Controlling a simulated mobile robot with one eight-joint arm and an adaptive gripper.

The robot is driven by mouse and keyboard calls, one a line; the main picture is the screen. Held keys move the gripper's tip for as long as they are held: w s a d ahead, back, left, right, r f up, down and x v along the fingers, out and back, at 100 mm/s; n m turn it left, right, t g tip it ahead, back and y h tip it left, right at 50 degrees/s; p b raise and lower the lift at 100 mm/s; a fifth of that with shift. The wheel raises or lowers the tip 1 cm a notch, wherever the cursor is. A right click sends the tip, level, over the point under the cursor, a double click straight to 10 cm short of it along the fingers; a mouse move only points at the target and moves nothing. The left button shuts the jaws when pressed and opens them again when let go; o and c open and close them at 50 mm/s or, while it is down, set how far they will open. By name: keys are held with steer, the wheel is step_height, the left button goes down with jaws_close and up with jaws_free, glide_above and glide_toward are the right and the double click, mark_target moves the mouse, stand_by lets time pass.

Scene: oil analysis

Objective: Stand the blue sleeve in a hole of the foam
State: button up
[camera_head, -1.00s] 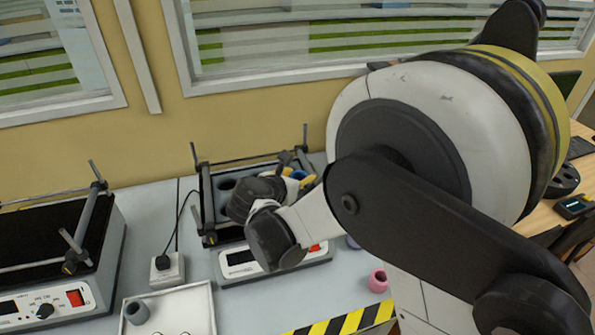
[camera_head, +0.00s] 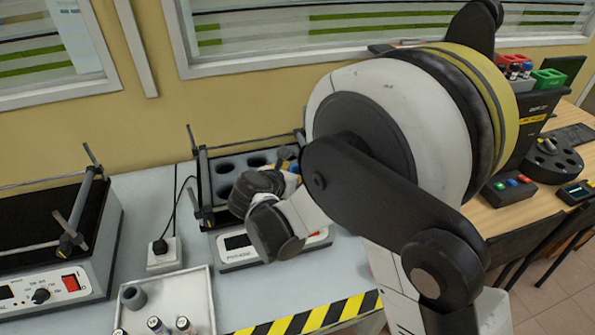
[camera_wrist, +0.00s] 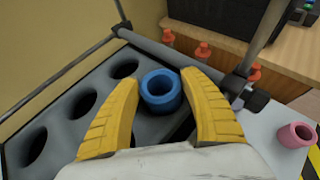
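The blue sleeve (camera_wrist: 161,92) is a short, thick-walled ring that stands upright between the two yellow fingers of my gripper (camera_wrist: 161,80) in the wrist view. Their tips close in on both its sides. The grey foam (camera_wrist: 62,88) with round dark holes lies beneath; several are empty along the left. The sleeve is over the foam's right back part; I cannot tell whether its lower end is inside a hole. In the head view, the foam (camera_head: 236,165) sits in a framed device, and my gripper (camera_head: 291,165) is over its right side, mostly hidden by my arm.
A metal rod frame (camera_head: 200,175) surrounds the foam. A white tray (camera_head: 203,295) with a grey ring (camera_head: 134,297) and capped vials is at front left. Another device (camera_head: 55,270) stands at left.

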steer(key=shift+s+r+p, duration=0.1)
steer(key=shift+r+p, duration=0.2)
steer(key=p+v, duration=0.3)
steer(key=v, duration=0.9)
steer(key=s+d+r+m+g+y, duration=0.1)
steer(key=s+d+r+m+g, duration=0.15)
steer(key=d+m, duration=0.5)
steer(key=s+d+r+m+g+y, duration=0.1)
steer(key=s+d+r+m, duration=0.15)
steer(key=d+m, duration=0.55)
steer(key=s+d+m+y, duration=0.1)
steer(key=s+d+m, duration=0.2)
steer(key=s+m, duration=0.3)
steer(key=s+d+r+m+y, duration=0.1)
steer(key=s+d+m, duration=0.3)
steer(key=m, duration=0.5)
steer(key=s+y, duration=0.1)
steer(key=s, duration=0.1)
steer(key=shift+s+r, duration=0.25)
steer(key=shift+r, duration=0.1)
steer(key=shift+m, duration=0.25)
